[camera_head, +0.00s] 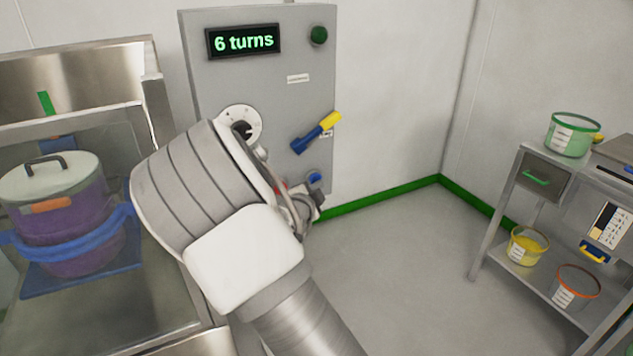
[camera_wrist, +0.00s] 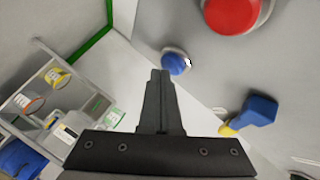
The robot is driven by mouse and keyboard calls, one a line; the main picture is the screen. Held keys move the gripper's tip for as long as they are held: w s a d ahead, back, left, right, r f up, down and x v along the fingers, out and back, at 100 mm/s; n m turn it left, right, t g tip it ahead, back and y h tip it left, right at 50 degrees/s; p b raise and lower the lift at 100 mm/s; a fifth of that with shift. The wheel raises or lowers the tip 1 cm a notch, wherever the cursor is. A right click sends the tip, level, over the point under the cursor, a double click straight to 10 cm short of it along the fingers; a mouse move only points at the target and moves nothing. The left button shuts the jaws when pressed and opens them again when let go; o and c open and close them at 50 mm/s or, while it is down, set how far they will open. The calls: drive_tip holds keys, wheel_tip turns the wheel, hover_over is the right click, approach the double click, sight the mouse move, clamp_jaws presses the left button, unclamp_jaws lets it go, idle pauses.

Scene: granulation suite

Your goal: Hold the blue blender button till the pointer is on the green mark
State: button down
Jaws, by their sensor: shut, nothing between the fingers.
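The blue button (camera_head: 314,178) is low on the grey control panel, partly hidden by my wrist. It also shows in the wrist view (camera_wrist: 174,63), just beyond my fingertips. My gripper (camera_wrist: 160,74) is shut and empty, its tips pointing at the panel by the button's edge; I cannot tell whether they touch. A green mark (camera_head: 46,103) is on the steel frame above the purple vessel (camera_head: 75,215), which has a pale lid, an orange patch (camera_head: 52,205) and a blue band. I cannot tell whether the orange patch is the pointer. The display (camera_head: 243,41) reads "6 turns".
A red button (camera_wrist: 232,10) is close to the blue one. A blue and yellow lever (camera_head: 316,133), a dial (camera_head: 240,123) and a green lamp (camera_head: 318,36) are on the panel. A shelf (camera_head: 520,262) with tubs stands right. The floor between is clear.

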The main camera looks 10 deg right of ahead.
drive_tip(key=shift+s+d, duration=0.15)
drive_tip(key=shift+s, duration=0.4)
drive_tip(key=shift+s+d+b, duration=0.25)
drive_tip(key=shift+s, duration=0.55)
drive_tip(key=shift+s+d+b, duration=0.25)
drive_tip(key=shift+s, duration=0.5)
drive_tip(key=shift+s+d+b, duration=0.25)
drive_tip(key=shift+s, duration=0.55)
